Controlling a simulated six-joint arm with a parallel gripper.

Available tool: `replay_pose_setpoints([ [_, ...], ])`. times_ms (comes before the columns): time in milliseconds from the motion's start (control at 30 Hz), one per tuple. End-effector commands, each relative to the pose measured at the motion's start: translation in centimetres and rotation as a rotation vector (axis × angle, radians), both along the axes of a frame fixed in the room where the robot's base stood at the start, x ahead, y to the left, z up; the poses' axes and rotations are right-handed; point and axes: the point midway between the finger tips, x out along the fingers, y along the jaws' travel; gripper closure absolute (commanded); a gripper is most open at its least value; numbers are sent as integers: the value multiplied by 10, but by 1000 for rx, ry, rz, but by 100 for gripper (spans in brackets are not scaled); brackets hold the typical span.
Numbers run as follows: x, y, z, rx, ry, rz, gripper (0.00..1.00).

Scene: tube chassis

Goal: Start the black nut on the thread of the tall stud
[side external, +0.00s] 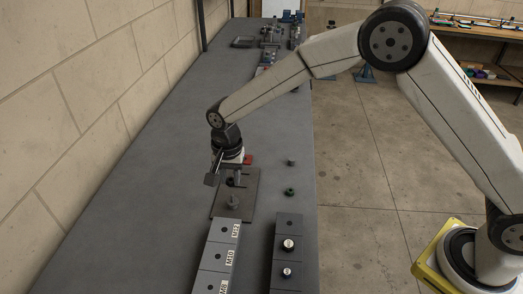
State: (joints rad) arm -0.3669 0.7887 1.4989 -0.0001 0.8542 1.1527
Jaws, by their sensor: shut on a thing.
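My gripper (235,176) points down over the back part of a dark flat plate (252,207) on the bench. It is shut on a small dark thing, which I take to be the black nut; the fingers mostly hide it. A dark upright post with a wider foot (233,201) stands on the front part of the plate. The tall stud is not clear at this size; the part under my gripper is too small to tell whether nut and stud touch.
A pale block labelled M12, M10 and M8 (219,254) lies in front of the plate. A dark block with silver-topped pieces (287,257) is to its right. A dark nut (291,162) and a greenish nut (289,191) lie loose. A red piece (248,160) sits behind. A wall runs along the left.

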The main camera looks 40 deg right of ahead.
Motion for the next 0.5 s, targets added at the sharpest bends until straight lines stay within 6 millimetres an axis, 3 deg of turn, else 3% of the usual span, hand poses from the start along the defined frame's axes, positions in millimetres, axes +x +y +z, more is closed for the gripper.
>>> replay_pose_setpoints([
  [500,0,0,-25,0,0,0,100],
])
